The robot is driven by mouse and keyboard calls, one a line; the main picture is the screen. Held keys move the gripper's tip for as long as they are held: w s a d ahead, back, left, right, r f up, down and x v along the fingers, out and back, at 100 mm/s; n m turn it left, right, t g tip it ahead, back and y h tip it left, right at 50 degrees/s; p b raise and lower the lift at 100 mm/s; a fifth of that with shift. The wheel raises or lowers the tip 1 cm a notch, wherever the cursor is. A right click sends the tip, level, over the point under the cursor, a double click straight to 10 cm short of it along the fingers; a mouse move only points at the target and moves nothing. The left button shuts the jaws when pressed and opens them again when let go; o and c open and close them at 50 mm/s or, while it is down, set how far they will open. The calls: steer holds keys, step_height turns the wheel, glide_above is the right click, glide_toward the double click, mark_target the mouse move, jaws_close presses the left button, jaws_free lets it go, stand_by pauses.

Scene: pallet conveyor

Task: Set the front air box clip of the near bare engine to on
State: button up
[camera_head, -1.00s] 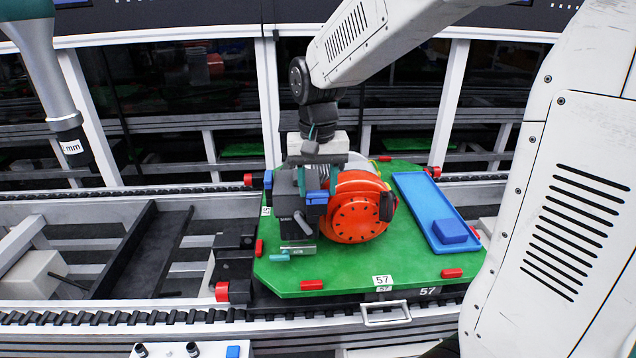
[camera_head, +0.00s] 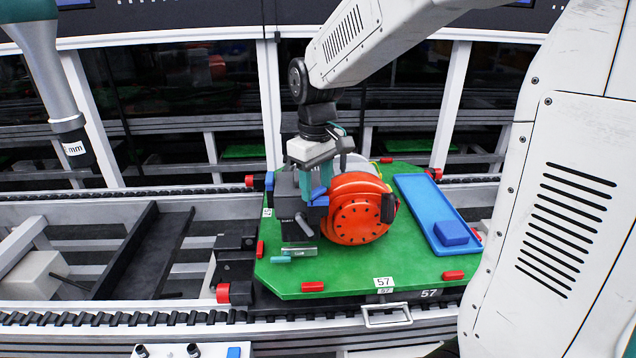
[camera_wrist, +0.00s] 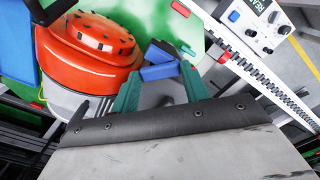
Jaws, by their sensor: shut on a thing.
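The engine with the round orange housing (camera_head: 357,212) sits on the green pallet (camera_head: 340,278) marked 57. A dark air box (camera_head: 288,208) is on its left side. A blue clip (camera_head: 318,197) shows at the air box's edge next to the orange housing. My gripper (camera_head: 314,184) reaches down from above with teal fingers at this clip. In the wrist view my gripper (camera_wrist: 160,76) is shut on the blue clip (camera_wrist: 162,72), one finger on each side. A second blue part (camera_wrist: 156,53) shows just beyond it. The fingers partly hide the clip's base, and its setting is unclear.
A blue tray (camera_head: 412,208) with a blue block (camera_head: 451,232) lies on the pallet's right side. Red blocks (camera_head: 312,286) line the pallet edge. A small teal-handled part (camera_head: 281,259) lies at front left. Conveyor rails run in front and behind.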

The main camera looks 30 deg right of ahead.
steer(key=n, duration=0.4)
steer(key=shift+w+a+n, duration=0.15)
steer(key=shift+w+n, duration=0.15)
steer(key=shift+w+a+n, duration=0.1)
steer(key=shift+a+n, duration=0.05)
steer(key=shift+n, duration=0.95)
steer(key=shift+w+a+n, duration=0.1)
steer(key=shift+n, duration=1)
steer(key=o, duration=1)
step_height(320, 180, up, 8)
steer(key=shift+f, duration=0.1)
